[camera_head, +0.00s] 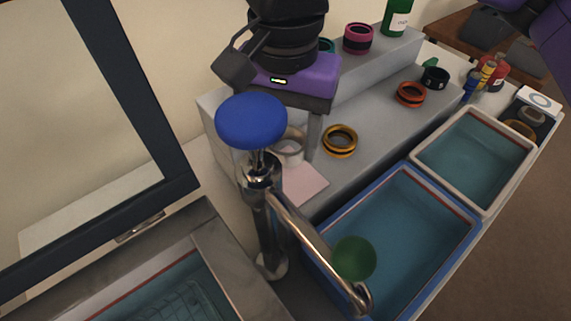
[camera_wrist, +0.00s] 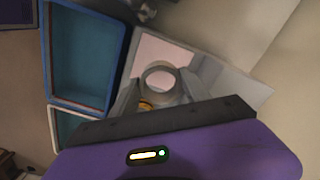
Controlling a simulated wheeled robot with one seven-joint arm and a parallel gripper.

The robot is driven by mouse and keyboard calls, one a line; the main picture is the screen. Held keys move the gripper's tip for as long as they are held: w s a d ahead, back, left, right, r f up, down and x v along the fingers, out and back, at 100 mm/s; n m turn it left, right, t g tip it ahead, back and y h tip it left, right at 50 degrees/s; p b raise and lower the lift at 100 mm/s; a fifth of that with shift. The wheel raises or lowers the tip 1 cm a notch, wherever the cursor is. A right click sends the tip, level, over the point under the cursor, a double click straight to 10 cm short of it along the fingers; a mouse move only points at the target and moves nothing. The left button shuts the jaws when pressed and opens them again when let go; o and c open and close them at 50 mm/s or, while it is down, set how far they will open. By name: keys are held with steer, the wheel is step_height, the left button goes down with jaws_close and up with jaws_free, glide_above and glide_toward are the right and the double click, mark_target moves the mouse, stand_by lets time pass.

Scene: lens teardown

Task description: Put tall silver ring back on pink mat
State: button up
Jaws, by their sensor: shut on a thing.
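The tall silver ring (camera_head: 291,157) is between the fingers of my gripper (camera_head: 292,147), just behind the tap's blue knob in the head view. In the wrist view my gripper (camera_wrist: 159,82) is shut on the silver ring (camera_wrist: 146,77), with a finger on each side. The pink mat (camera_head: 306,188) lies flat on the grey bench, in front of and below the ring. In the wrist view the pink mat (camera_wrist: 150,47) shows beyond the ring and through its opening. The tap hides part of the mat and ring. I cannot tell whether the ring touches the mat.
A tap with a blue knob (camera_head: 251,121) stands close in front. A gold ring (camera_head: 339,141) lies right of my gripper, with an orange ring (camera_head: 410,95) and a black ring (camera_head: 435,77) farther off. A blue-rimmed tray (camera_head: 440,250) and white-rimmed tray (camera_head: 478,203) border the bench.

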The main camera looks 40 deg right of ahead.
mark_target(286, 179)
steer(key=shift+f, duration=3.25)
steer(key=shift+f+b, duration=0.2)
steer(key=shift+b, duration=0.25)
steer(key=o, duration=1.4)
steer(key=shift+r, duration=0.1)
steer(key=shift+c, duration=0.2)
step_height(286, 179, up, 12)
steer(key=p, duration=0.1)
steer(key=shift+r, duration=0.15)
